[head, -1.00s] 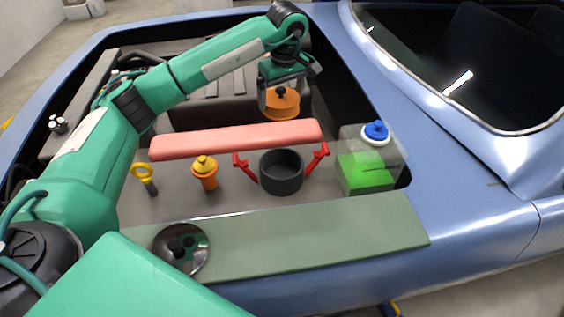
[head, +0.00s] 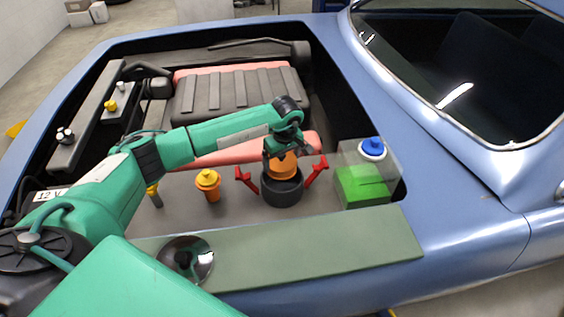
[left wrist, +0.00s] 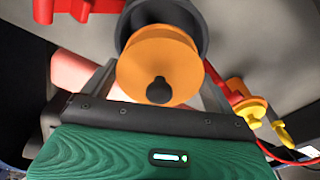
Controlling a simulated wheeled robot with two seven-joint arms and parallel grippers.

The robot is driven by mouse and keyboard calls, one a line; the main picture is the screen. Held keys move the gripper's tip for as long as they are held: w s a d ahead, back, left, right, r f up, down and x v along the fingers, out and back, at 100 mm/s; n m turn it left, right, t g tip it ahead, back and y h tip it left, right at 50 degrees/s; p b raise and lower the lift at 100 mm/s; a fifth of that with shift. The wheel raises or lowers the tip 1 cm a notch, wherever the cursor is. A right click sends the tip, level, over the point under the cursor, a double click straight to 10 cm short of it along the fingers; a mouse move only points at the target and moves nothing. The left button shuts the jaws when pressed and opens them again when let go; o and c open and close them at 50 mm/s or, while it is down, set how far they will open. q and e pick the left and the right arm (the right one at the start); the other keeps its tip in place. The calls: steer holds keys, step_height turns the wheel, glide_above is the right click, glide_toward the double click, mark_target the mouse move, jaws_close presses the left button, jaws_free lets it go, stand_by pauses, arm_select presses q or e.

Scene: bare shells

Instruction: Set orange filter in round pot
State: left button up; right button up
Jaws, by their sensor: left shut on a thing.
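The orange filter (head: 283,168) is a short round body with a black knob on top. My left gripper (head: 281,154) is shut on it and holds it at the mouth of the round pot (head: 282,193), a dark grey open cylinder. The filter's lower edge meets the pot's rim; I cannot tell how far inside it sits. In the left wrist view the orange filter (left wrist: 160,62) faces me with its knob, between the fingers, and the dark pot (left wrist: 191,12) shows behind it. My right gripper is not in view.
Red brackets (head: 314,171) flank the pot. A clear tank with green liquid (head: 362,187) and a blue cap (head: 372,147) is at right. A yellow-orange cap (head: 208,184) is at left. A dark round lid (head: 187,259) lies on the green ledge (head: 320,249).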

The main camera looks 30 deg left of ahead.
mark_target(283, 161)
arm_select(q)
step_height(283, 161, down, 2)
steer(key=shift+f, duration=0.25)
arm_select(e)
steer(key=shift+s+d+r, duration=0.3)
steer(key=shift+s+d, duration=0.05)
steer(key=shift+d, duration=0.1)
arm_select(q)
steer(key=shift+f+b, duration=0.55)
steer(key=shift+f, duration=0.05)
steer(key=o, duration=0.8)
steer(key=shift+c, duration=0.2)
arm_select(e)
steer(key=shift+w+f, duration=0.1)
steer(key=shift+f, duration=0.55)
arm_select(q)
steer(key=shift+r, duration=0.1)
